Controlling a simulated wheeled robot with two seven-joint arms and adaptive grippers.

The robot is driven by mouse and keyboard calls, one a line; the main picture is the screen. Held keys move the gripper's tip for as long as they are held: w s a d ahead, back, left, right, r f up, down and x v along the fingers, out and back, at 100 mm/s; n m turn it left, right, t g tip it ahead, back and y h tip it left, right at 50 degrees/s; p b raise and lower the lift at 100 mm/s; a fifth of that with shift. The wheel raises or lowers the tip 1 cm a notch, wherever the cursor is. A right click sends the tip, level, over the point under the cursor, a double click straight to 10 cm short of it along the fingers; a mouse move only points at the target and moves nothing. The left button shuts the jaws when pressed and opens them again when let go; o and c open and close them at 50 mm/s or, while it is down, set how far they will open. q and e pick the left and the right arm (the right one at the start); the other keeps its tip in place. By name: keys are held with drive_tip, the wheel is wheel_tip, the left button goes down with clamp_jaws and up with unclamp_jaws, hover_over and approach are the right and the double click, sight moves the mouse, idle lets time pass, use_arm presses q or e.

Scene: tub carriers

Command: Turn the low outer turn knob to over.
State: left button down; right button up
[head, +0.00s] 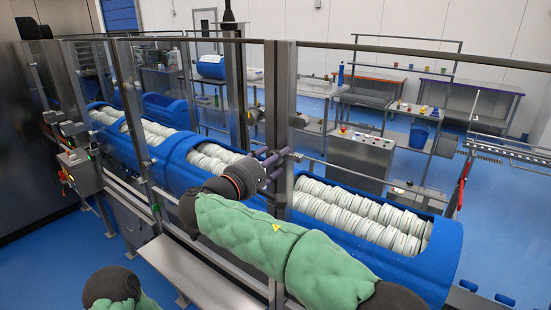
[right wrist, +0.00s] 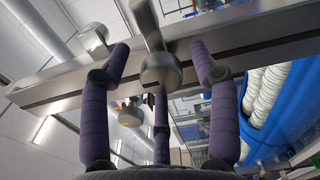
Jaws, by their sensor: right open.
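My right gripper (head: 272,166) is at the steel post (head: 279,110) of the glazed guard, its purple fingers pointing at the post. In the right wrist view my right gripper (right wrist: 160,75) is open, with fingers on both sides of a round grey turn knob (right wrist: 161,74) with a flat lever above it. The fingers look apart from the knob. A second round knob (right wrist: 130,115) shows farther off, beyond the post. I cannot tell the knob's set position or any marking. In the head view the gripped area is mostly hidden behind my fingers. My left gripper is out of view.
Behind the guard, a blue tub carrier (head: 440,262) holds rows of white tubs. A grey control box (head: 360,158) stands beyond it. A steel shelf (head: 205,275) juts out at the front. Worktables stand at the back, with blue floor between.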

drive_tip(key=v, duration=1.1)
drive_tip(key=shift+f, duration=0.1)
drive_tip(key=w+d+f+n+g+y, duration=0.1)
drive_tip(key=w+f+g+y, duration=0.15)
drive_tip(key=f, duration=0.75)
drive_tip(key=w+d+f+n+g+y, duration=0.1)
drive_tip(key=w+d+f+n, duration=0.15)
drive_tip(key=f, duration=0.65)
drive_tip(key=s+d+f+m+g+y, duration=0.1)
drive_tip(key=d+f+g, duration=0.15)
drive_tip(key=f, duration=0.85)
drive_tip(key=s+d+f+g+y, duration=0.1)
drive_tip(key=s+f+g+y, duration=0.15)
drive_tip(key=f, duration=0.75)
drive_tip(key=s+d+f+m+g+y+b, duration=0.1)
drive_tip(key=s+d+f+m+g+y, duration=0.1)
drive_tip(key=s+f+m, duration=0.7)
drive_tip(key=s+d+f+m+g+y+b, duration=0.1)
drive_tip(key=s+d+f+m+g+y, duration=0.2)
drive_tip(key=s+f, duration=1.4)
drive_tip(key=d+f+m+y, duration=0.2)
drive_tip(key=d+f+m, duration=0.1)
drive_tip(key=m, duration=0.3)
drive_tip(key=shift+d+g+y, duration=0.3)
drive_tip(key=shift+d+g, duration=0.05)
drive_tip(key=shift+d, duration=0.25)
